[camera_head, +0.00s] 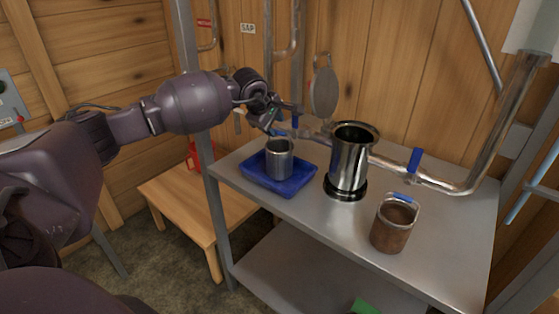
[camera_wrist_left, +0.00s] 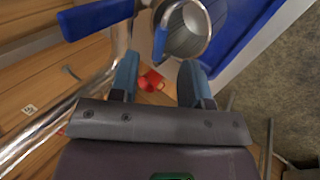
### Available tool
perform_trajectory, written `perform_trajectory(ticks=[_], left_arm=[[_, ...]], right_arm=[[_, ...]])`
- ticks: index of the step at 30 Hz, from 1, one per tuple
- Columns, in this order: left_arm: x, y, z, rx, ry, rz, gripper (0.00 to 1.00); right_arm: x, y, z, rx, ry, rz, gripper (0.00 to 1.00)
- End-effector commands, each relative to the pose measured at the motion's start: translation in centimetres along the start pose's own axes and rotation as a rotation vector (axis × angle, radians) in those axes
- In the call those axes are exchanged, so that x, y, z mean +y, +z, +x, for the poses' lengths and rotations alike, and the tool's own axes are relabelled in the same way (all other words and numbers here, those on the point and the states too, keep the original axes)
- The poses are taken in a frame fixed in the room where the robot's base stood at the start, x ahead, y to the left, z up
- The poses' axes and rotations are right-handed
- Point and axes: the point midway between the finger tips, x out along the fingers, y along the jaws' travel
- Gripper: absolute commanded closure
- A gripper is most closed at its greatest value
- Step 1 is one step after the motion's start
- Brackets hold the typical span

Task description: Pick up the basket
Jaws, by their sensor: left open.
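A grey metal cylindrical container (camera_head: 279,160), likely the basket, stands upright in the blue tray (camera_head: 303,183) on the metal shelf. In the left wrist view, the container (camera_wrist_left: 186,38) has a thin wire handle with a blue grip (camera_wrist_left: 160,42). My left gripper (camera_head: 281,120) is open and empty just above and behind the container. In the left wrist view, the blue grip lies just beyond the gap between the two fingertips (camera_wrist_left: 159,72). Contact with it cannot be told. My right gripper is not in view.
A tall shiny pot (camera_head: 348,160) stands right of the tray. A brown container (camera_head: 391,228) with a blue-gripped handle is at the front right. A pipe with a blue valve lever (camera_head: 414,160) runs behind them. A low wooden table (camera_head: 180,200) is at left.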

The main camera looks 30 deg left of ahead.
Motion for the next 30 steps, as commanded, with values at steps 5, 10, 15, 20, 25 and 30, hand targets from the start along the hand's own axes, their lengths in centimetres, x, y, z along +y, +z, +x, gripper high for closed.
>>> perform_trajectory(ticks=[5, 10, 15, 20, 25, 30], left_arm=[[0.0, 0.0, 1.1, -0.002, 0.000, -0.001, 0.57], [0.0, -0.3, 3.5, -0.002, -0.001, -0.004, 0.57], [0.0, -0.3, 5.2, -0.001, 0.001, -0.002, 0.57], [0.1, -0.3, 5.5, -0.001, 0.002, -0.001, 0.57], [0.1, -0.3, 5.4, -0.001, 0.002, -0.001, 0.63], [0.1, -0.3, 5.4, -0.001, 0.002, -0.001, 0.89]], right_arm=[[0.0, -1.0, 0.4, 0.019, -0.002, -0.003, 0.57], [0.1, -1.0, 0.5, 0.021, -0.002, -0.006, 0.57], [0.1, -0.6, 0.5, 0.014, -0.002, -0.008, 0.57], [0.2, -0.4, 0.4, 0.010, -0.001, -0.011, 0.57], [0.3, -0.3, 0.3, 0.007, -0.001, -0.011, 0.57], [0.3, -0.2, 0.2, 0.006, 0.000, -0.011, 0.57]])
